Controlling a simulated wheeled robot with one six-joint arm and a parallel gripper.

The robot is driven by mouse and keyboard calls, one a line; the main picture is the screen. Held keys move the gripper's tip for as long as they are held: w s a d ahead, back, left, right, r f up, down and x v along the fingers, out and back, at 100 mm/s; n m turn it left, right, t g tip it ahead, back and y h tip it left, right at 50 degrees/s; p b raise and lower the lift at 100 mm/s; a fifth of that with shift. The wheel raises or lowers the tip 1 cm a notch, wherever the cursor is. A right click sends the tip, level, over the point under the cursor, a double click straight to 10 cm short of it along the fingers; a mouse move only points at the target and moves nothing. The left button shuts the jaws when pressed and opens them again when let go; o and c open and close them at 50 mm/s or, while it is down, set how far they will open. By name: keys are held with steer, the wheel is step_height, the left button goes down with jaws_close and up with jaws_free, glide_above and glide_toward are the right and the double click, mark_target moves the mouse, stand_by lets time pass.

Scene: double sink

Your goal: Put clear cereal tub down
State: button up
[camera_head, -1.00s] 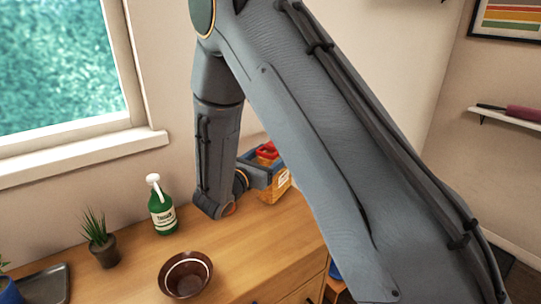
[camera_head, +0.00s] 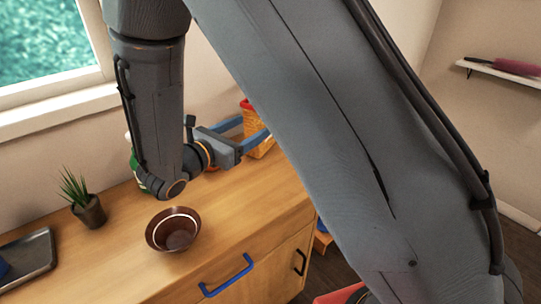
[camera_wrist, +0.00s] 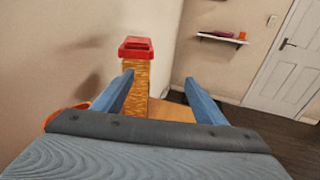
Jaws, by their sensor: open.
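The clear cereal tub, filled with orange-brown cereal under a red lid, stands upright on the wooden counter. In the head view the tub (camera_head: 262,149) is partly hidden by my gripper and arm. In the wrist view the tub (camera_wrist: 136,82) shows ahead, nearer the left finger, with its base out of sight. My gripper (camera_head: 254,126) is open, its blue fingers pointing toward the tub. In the wrist view the gripper (camera_wrist: 160,77) holds nothing between its spread fingers.
A brown bowl (camera_head: 173,229), a potted plant (camera_head: 87,208) and a dark tray (camera_head: 27,258) stand on the counter (camera_head: 235,215). A green bottle is mostly hidden behind my arm. The counter right of the bowl is clear. A wall shelf (camera_wrist: 222,39) is far off.

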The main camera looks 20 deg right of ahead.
steer(key=s+d+f+m+g+y, duration=0.2)
steer(key=s+d+f+m+g, duration=0.1)
steer(key=s+d+m+g, duration=0.3)
steer(key=s+d+f+m+g+y, duration=0.1)
steer(key=s+d+f+m+g, duration=0.25)
steer(key=s+d, duration=0.3)
steer(key=s+a+f+m+y, duration=0.1)
steer(key=s+a+m+y, duration=0.3)
steer(key=m+y, duration=0.6)
steer(key=shift+s+a+m, duration=0.4)
steer(key=shift+s+m, duration=0.55)
steer(key=shift+m, duration=1.9)
steer(key=shift+f, duration=0.1)
steer(key=shift+c, duration=0.4)
